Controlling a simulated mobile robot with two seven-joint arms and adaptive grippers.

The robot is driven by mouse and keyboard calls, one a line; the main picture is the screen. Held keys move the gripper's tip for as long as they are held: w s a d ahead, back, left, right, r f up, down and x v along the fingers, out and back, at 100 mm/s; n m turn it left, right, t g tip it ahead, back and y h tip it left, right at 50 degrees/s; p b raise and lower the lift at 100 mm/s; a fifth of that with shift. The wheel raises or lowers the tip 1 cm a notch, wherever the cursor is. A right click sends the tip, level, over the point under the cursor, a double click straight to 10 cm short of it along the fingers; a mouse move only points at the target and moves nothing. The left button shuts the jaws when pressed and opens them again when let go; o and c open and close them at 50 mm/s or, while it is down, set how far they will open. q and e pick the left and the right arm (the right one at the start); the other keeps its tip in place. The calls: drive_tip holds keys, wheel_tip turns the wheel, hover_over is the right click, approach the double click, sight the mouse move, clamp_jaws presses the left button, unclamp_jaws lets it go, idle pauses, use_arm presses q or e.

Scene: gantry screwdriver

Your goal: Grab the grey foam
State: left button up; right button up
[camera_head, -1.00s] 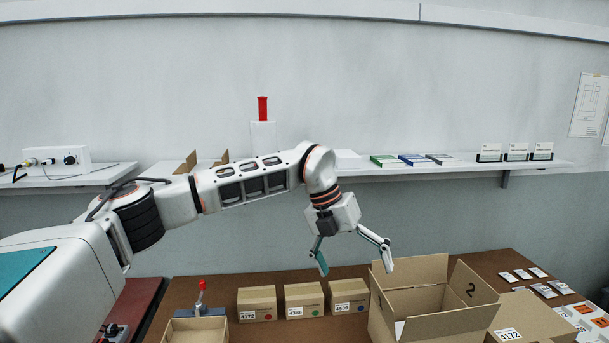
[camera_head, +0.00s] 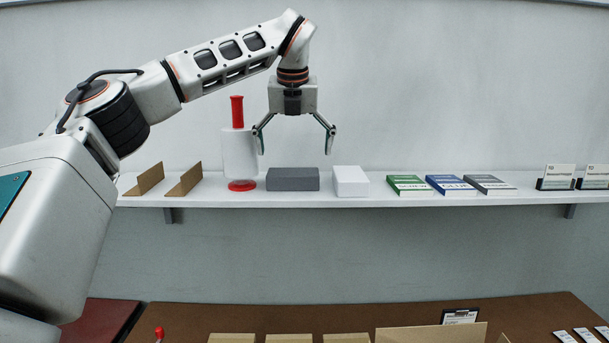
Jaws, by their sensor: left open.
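The grey foam (camera_head: 293,180) is a dark grey block lying on the white wall shelf (camera_head: 360,197). It sits between a white roll with a red handle and a white block. My left gripper (camera_head: 295,145) is above the grey foam, pointing down, with its fingers spread wide and nothing between them. The fingertips are a little higher than the foam's top and apart from it. My right gripper is not in view.
The white roll (camera_head: 239,155) with red handle stands close left of the foam; the white block (camera_head: 350,181) is close right. Brown dividers (camera_head: 184,180), several books (camera_head: 445,184) and small signs (camera_head: 556,177) share the shelf. A brown table (camera_head: 270,317) with boxes is below.

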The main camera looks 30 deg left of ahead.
sight(293, 171)
use_arm(q)
drive_tip(key=shift+a+f, duration=0.1)
drive_tip(key=shift+f, duration=0.05)
drive_tip(key=p+x, duration=0.1)
drive_tip(key=x, duration=0.6)
drive_tip(key=shift+a+f, duration=0.1)
drive_tip(key=shift+a, duration=0.05)
drive_tip(key=c, duration=0.5)
